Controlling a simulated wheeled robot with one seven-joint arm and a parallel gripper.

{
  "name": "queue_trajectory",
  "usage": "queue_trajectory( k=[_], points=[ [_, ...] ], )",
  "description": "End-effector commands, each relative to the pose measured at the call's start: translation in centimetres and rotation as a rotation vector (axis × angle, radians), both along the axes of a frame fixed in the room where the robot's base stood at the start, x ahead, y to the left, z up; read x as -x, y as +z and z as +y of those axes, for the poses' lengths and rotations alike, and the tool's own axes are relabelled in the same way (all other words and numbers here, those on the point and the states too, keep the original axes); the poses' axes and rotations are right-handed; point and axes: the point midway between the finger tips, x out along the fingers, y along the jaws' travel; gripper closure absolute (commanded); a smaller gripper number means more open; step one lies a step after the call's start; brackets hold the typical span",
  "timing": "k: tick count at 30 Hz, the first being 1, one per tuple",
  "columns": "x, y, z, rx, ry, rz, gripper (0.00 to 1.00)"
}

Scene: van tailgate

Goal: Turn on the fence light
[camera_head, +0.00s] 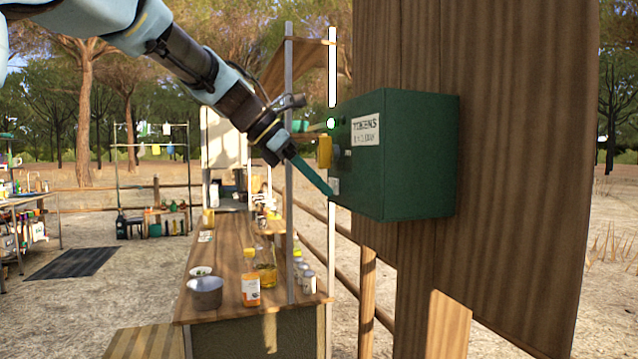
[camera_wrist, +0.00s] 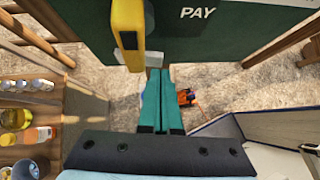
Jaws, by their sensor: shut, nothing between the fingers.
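A dark green box (camera_head: 420,155) is fixed to a wooden post. Its front carries a white label, a small glowing green lamp (camera_head: 331,123) and a yellow part (camera_head: 325,152). The yellow part also shows in the wrist view (camera_wrist: 128,35), with a pale block at its lower end. My gripper (camera_head: 328,188) is shut and empty, its teal fingers together at the lower front of the box. In the wrist view the fingertips (camera_wrist: 157,73) lie just below the yellow part; I cannot tell whether they touch the box. A bright white vertical bar (camera_head: 332,65) stands behind; I cannot tell if it is the fence light.
A wooden counter (camera_head: 220,260) stands below and left, with a grey bowl (camera_head: 205,292), an orange bottle (camera_head: 250,285) and several jars. A thin metal pole (camera_head: 289,200) rises at its right edge. A wooden fence runs behind.

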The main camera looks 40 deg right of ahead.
Motion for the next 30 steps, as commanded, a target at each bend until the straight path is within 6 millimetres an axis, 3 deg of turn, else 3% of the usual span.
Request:
queue_trajectory(
  k=[4,30],
  points=[
    [0.8,0.3,-0.6,-0.001,0.069,-0.001,1.0],
    [-1.0,0.0,-0.4,0.0,0.073,0.001,1.0]
  ],
)
